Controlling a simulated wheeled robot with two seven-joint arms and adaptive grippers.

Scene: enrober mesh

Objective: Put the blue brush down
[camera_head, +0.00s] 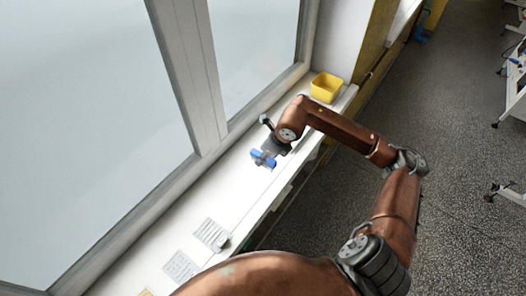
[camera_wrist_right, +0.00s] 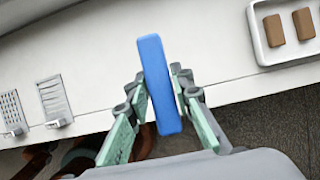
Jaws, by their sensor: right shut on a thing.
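The blue brush (camera_head: 264,159) shows in the head view over the white sill, at the end of my right arm. In the right wrist view the blue brush (camera_wrist_right: 160,85) is a long blue block standing between the fingers. My right gripper (camera_wrist_right: 161,92) is shut on it, with a finger at each side. In the head view my right gripper (camera_head: 269,153) is small and partly hidden by its own wrist. I cannot tell whether the brush touches the sill. My left gripper is not in view.
The white sill (camera_head: 165,238) runs along the window. A yellow bin (camera_head: 326,88) stands at its far end. Grey slotted plates (camera_head: 211,235) lie at the near end. In the wrist view a white tray (camera_wrist_right: 258,48) holds brown blocks. Sill between plates and gripper is clear.

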